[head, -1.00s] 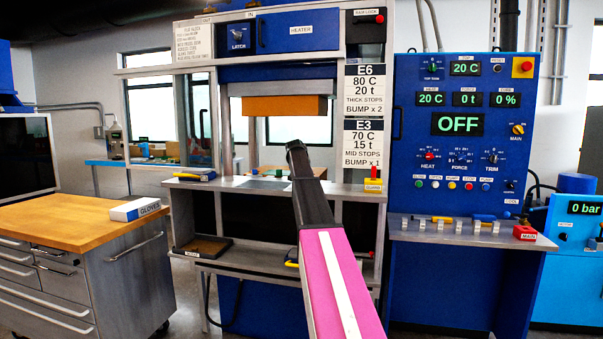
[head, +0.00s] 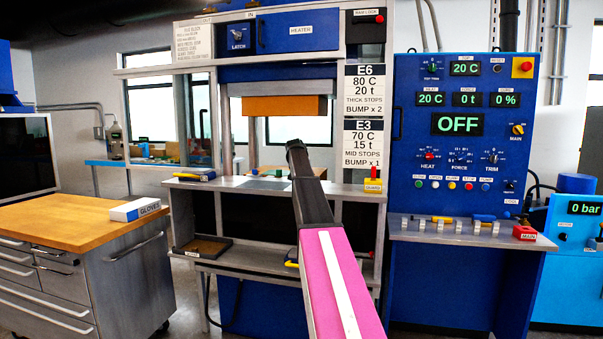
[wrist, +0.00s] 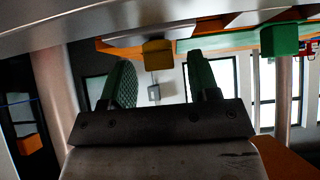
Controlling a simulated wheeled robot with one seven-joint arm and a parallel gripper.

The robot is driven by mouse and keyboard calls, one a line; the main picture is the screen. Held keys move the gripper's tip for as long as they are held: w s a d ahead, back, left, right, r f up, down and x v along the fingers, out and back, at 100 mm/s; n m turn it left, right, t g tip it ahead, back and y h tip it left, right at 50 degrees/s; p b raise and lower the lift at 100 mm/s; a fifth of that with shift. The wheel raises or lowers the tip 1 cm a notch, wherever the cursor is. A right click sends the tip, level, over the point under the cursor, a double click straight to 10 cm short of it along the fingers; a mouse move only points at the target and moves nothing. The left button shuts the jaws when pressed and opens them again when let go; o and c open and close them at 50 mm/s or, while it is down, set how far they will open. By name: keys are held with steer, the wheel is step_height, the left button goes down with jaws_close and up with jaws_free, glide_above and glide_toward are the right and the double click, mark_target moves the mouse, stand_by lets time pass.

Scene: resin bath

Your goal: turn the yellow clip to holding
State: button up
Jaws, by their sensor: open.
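A yellow block (wrist: 157,54), which looks like the yellow clip, shows at the top of the wrist view, beside an orange and grey edge. A larger green block (wrist: 280,40) is to its right. My gripper (wrist: 155,82) is open, its two fingers well apart, and nothing shows between them. In the wrist view the yellow block lies above the gap between the fingers, apart from them as far as I can tell. In the head view my arm reaches to the press front; the gripper and this clip cannot be made out there.
The press has an orange block (head: 284,107) above a grey shelf (head: 265,184). A blue control panel (head: 460,150) reads OFF at the right. A wooden-topped cabinet (head: 75,215) with a gloves box (head: 136,209) stands at the left. A metal post (wrist: 58,90) is left of my gripper.

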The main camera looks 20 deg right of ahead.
steer(key=v, duration=1)
steer(key=shift+r, duration=0.15)
